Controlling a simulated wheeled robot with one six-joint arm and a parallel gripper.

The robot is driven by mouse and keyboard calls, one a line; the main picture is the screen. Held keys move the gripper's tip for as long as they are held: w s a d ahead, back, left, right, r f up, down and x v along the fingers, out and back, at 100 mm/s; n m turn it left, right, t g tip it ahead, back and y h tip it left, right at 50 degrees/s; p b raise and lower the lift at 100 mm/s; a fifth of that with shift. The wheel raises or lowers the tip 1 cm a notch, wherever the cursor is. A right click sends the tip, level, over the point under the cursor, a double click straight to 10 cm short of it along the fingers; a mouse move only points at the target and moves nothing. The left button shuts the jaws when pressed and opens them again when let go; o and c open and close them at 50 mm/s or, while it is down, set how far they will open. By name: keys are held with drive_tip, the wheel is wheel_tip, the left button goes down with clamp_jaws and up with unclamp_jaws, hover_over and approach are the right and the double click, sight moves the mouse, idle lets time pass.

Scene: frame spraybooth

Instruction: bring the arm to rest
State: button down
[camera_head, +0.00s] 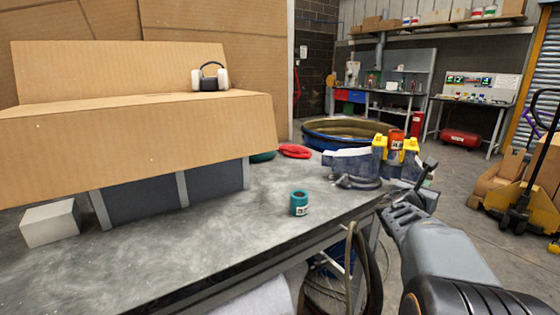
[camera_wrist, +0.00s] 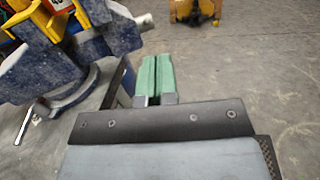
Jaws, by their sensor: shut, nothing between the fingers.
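My gripper (camera_wrist: 154,80) shows in the wrist view with its two green fingers together and nothing between them. The floor lies beyond the fingertips. In the head view my arm rises from the lower right, past the right end of the workbench (camera_head: 245,225). The gripper's fingers are not clear in the head view. In the wrist view a blue-grey, worn holder (camera_wrist: 50,65) with yellow and red parts is to the left of the fingers, apart from them.
On the bench are a teal can (camera_head: 299,203), a red coil (camera_head: 294,151), a light block (camera_head: 50,223) and a cardboard-covered box (camera_head: 140,130) with ear defenders (camera_head: 209,77). The blue-grey holder (camera_head: 350,162) stands at the bench's right end. A yellow pallet truck (camera_head: 525,200) is at right.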

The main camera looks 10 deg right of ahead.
drive_tip(key=s+a+r+m+g+y+p, duration=0.1)
drive_tip(key=s+a+m+y+p, duration=0.3)
drive_tip(key=a+m+p, duration=0.3)
drive_tip(key=s+a+r+m+g+y+p, duration=0.1)
drive_tip(key=s+a+m+y+p, duration=0.4)
drive_tip(key=a, duration=1.1)
drive_tip(key=s+a+r+m+g+y+p, duration=0.2)
drive_tip(key=s+a+m+y+p, duration=0.3)
drive_tip(key=a+m+p, duration=0.6)
drive_tip(key=shift+s+a+m+g+y, duration=0.2)
drive_tip(key=shift+a+m+g+y, duration=0.15)
drive_tip(key=shift+y, duration=0.65)
drive_tip(key=shift+d+r, duration=0.15)
